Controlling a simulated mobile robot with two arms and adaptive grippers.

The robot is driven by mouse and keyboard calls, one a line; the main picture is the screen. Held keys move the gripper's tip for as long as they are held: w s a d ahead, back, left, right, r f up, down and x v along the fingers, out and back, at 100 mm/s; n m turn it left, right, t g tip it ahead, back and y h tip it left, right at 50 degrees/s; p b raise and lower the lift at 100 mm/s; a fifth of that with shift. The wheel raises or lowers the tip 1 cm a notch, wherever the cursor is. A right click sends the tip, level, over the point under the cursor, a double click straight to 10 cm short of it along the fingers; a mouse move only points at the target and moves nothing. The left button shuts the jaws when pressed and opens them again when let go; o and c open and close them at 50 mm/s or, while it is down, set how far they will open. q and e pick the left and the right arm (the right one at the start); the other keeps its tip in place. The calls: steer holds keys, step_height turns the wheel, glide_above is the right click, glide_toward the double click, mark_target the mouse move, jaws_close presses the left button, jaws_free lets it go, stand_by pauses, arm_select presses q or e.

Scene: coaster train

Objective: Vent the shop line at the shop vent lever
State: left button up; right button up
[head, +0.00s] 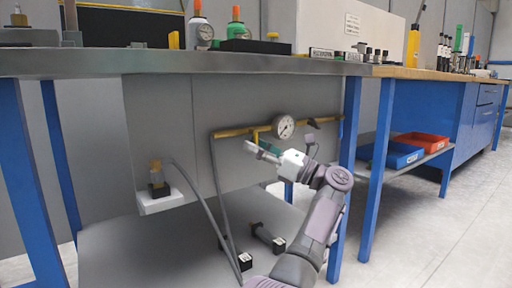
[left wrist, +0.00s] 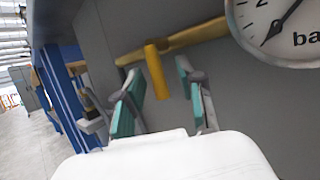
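A brass pipe (head: 232,132) runs along the grey panel under the steel bench. A short yellow lever (head: 256,135) hangs from it, left of a round pressure gauge (head: 284,126). A dark handle (head: 313,123) sits on the pipe right of the gauge; I cannot read which is labelled the vent. My left gripper (head: 258,150) is just below the yellow lever. In the left wrist view, its green-padded fingers are open, and the yellow lever (left wrist: 157,72) shows in the gap between them. I cannot tell whether they touch it. My right gripper is not in view.
A brass fitting (head: 156,173) stands on a small white shelf at left, with hoses hanging beside it. The bench's blue leg (head: 349,150) is right of my arm. Dark fittings (head: 267,238) lie on the lower shelf. Blue and red bins (head: 420,141) stand farther right.

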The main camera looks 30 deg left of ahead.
arm_select(q)
steer(key=v, duration=0.7)
steer(key=shift+d, duration=0.15)
